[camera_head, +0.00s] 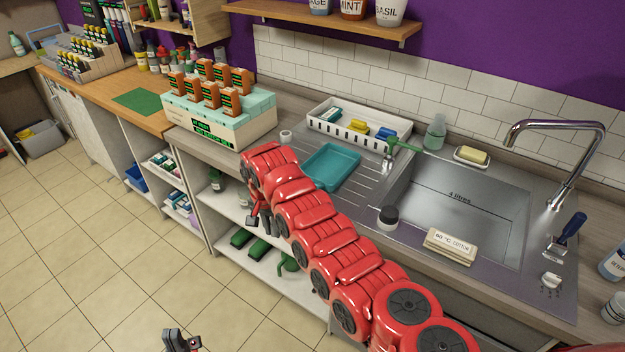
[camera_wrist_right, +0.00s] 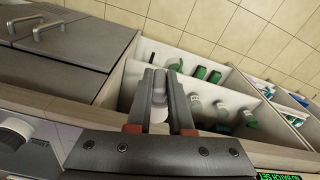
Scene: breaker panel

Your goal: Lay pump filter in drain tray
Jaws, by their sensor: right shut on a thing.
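The teal drain tray (camera_head: 331,167) lies flat on the ribbed drainboard left of the sink and looks empty. My right gripper (camera_head: 258,219) hangs at the end of the red arm, in front of the open shelves and below the counter edge. In the right wrist view the right gripper (camera_wrist_right: 160,90) is shut on a small grey and pale thing, which I take to be the pump filter (camera_wrist_right: 158,116). The fingers hide most of it. My left gripper (camera_head: 182,341) shows only partly at the bottom edge, above the floor; its opening is unclear.
A white basket (camera_head: 350,127) stands behind the tray. A teal and cream rack (camera_head: 220,118) with orange-brown units stands left of it. Green things lie on the lower shelf.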

